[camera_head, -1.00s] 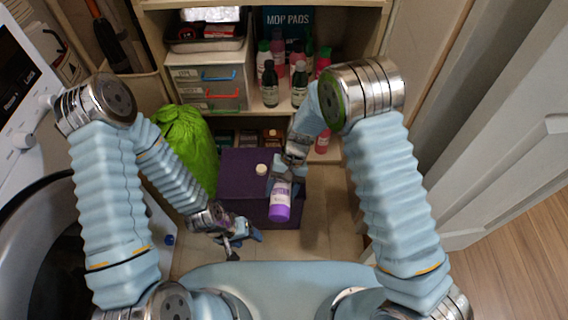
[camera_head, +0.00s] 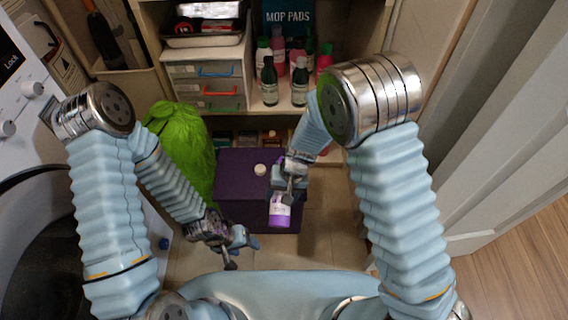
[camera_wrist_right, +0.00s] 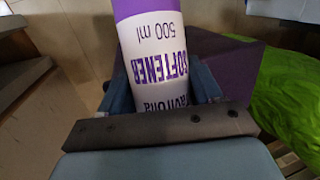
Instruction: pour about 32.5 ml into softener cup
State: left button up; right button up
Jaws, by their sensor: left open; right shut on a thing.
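A purple softener bottle with a white label (camera_head: 280,211) is held by my right gripper (camera_head: 284,190), in front of the purple box. In the right wrist view the label on the bottle (camera_wrist_right: 160,50) reads SOFTENER 500 ml, and the jaws close around its sides. A small whitish round cap or cup (camera_head: 260,169) sits on top of the purple box; I cannot tell which it is. My left gripper (camera_head: 236,252) is open and empty, low at the left of the bottle, above the floor.
The purple box (camera_head: 235,190) stands on the tiled floor. A green bag (camera_head: 180,145) is left of it. Shelves behind hold several bottles (camera_head: 270,85) and a drawer unit (camera_head: 205,80). A washing machine (camera_head: 30,190) is at the left, a white door (camera_head: 500,150) at the right.

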dwell(0.5)
jog(key=shift+r+t+b, duration=0.1)
jog(key=shift+t+b, duration=0.2)
jog(key=shift+w+r, duration=0.1)
jog(key=shift+r, duration=0.05)
dwell(0.9)
